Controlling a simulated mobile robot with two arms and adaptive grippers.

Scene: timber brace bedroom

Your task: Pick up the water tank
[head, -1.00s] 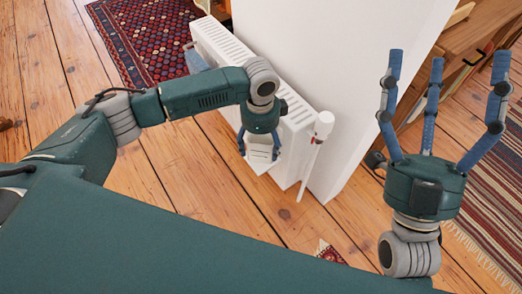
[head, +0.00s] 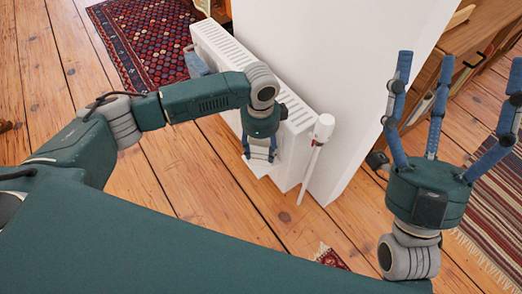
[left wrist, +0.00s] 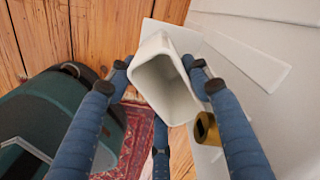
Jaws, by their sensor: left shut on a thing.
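The water tank is a white, open-topped, hollow box that shows in the left wrist view (left wrist: 181,106) and, partly hidden, in the head view (head: 262,167). It is beside the white radiator (head: 236,62). My left gripper (head: 259,152) points down over it, with blue fingers closed on its sides; the fingers also show around it in the left wrist view (left wrist: 160,78). I cannot tell whether the tank hangs on the radiator or is clear of it. My right gripper (head: 450,100) is empty, fingers spread and pointing up.
A valve with a pipe (head: 320,135) stands at the radiator's near end. A white wall (head: 345,85) rises behind it. A wooden cabinet (head: 470,45) is at right. Patterned rugs lie at top left (head: 140,45) and right (head: 490,215). Plank floor is open left of the radiator.

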